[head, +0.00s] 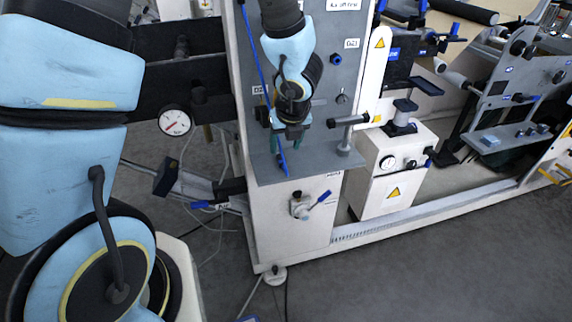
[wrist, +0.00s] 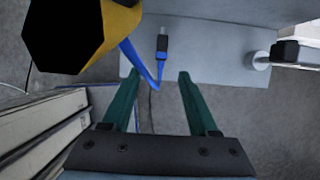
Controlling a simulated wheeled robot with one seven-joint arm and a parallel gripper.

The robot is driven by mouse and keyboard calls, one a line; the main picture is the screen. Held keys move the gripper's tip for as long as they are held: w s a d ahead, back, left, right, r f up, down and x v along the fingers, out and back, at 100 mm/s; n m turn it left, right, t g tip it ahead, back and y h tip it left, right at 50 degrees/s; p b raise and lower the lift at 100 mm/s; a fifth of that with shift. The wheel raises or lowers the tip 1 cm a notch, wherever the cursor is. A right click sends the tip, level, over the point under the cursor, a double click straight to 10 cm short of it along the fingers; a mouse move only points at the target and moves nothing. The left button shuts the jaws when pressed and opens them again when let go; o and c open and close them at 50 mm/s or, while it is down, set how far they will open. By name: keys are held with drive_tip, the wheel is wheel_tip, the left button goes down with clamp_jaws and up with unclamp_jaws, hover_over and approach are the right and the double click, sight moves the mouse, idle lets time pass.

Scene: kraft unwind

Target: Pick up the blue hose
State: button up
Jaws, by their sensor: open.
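The blue hose (head: 256,48) runs down the front of the grey panel, passes behind my gripper and shows again below it. In the wrist view the blue hose (wrist: 143,66) bends to a low point between the fingertips, then rises to a dark blue end piece with a metal tip over the grey shelf. My gripper (head: 287,138) is in front of the panel, above the shelf. In the wrist view its two green fingers (wrist: 158,76) are spread wide, with no grip on the hose. I cannot tell the depth between fingers and hose.
The grey shelf (head: 310,163) lies below my gripper, with a black-handled post (head: 345,135) at its right. A black and yellow part (wrist: 80,30) fills the wrist view's upper left. A pressure gauge (head: 174,122) is at left. Grey floor (head: 400,270) is open in front.

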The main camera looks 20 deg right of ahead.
sight(282, 160)
drive_tip(key=x, duration=0.3)
drive_tip(key=shift+f+b, duration=0.2)
drive_tip(key=shift+b, duration=0.1)
drive_tip(key=shift+w+x, duration=0.2)
drive_tip(key=shift+x, duration=1.15)
drive_tip(key=shift+w+x, duration=0.2)
drive_tip(key=shift+x, duration=1.15)
drive_tip(key=shift+d+r, duration=0.2)
clamp_jaws()
